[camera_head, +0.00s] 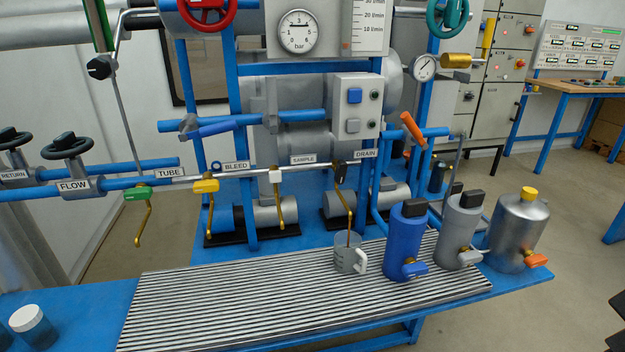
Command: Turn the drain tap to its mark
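The DRAIN label (366,153) sits at the right end of a row of labelled taps on a thin pipe. Just left of it is a tap with a black handle (340,171), which I take for the drain tap. Its brass spout (345,200) hangs down to a grey mug (349,256) on the ribbed tray (230,300). I cannot make out a mark on this tap, nor how far its handle is turned. My gripper is not in view.
Other taps are green (137,193), yellow (206,185) and grey (275,176). A blue bottle (406,238), a grey bottle (459,228) and a metal canister (516,235) stand right of the mug. The tray's left and middle are clear.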

